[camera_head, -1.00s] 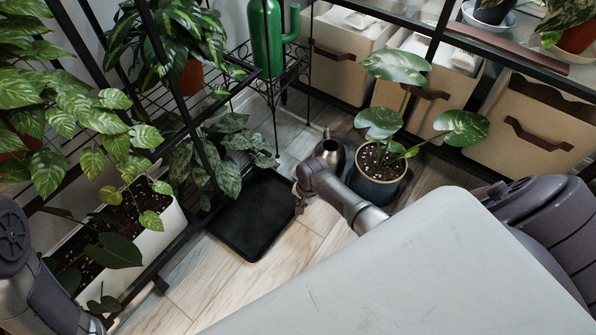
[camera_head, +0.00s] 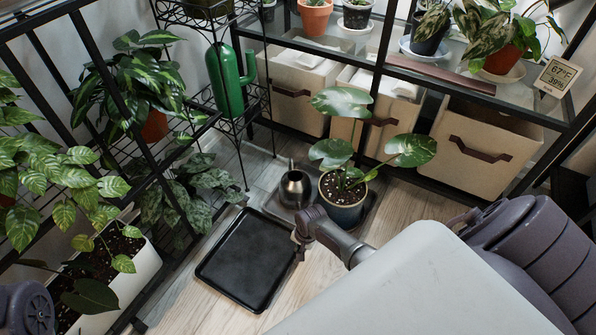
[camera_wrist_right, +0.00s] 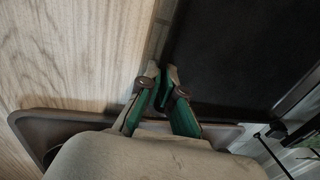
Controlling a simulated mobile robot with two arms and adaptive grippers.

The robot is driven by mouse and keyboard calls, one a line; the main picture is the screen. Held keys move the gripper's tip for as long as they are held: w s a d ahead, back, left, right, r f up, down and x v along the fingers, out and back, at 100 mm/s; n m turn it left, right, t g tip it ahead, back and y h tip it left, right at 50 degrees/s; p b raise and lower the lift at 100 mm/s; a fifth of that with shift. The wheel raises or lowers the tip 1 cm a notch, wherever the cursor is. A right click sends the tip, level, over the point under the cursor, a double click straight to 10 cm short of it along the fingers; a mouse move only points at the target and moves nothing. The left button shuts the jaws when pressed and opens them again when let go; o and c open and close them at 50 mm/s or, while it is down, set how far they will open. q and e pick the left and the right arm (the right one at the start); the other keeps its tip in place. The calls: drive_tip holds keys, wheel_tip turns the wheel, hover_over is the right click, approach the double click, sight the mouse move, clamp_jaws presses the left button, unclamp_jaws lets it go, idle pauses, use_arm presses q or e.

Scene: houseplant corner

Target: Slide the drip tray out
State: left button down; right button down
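The drip tray (camera_head: 247,262) is a black, shallow rectangle with a raised rim, lying on the wooden floor in the head view. It looks empty. My right gripper (camera_head: 300,245) is at its right edge. In the right wrist view, the green-padded fingers (camera_wrist_right: 164,82) are nearly together at the rim of the dark tray (camera_wrist_right: 240,45); they look shut on it, though the contact itself is partly hidden. My left gripper is out of view; only part of my left arm shows at the lower left.
A black rack with leafy plants and a white planter (camera_head: 125,285) are on the left. Fabric bins (camera_head: 485,150) sit behind. Wooden floor is bare in front of the tray.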

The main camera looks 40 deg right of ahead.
drive_tip(key=shift+s, duration=0.15)
drive_tip(key=c, duration=1.2)
unclamp_jaws()
drive_tip(key=shift+c, duration=0.2)
drive_tip(key=shift+r, duration=0.1)
wheel_tip(320, 180, up, 12)
drive_tip(key=s+d, duration=0.1)
drive_tip(key=shift+s, duration=0.35)
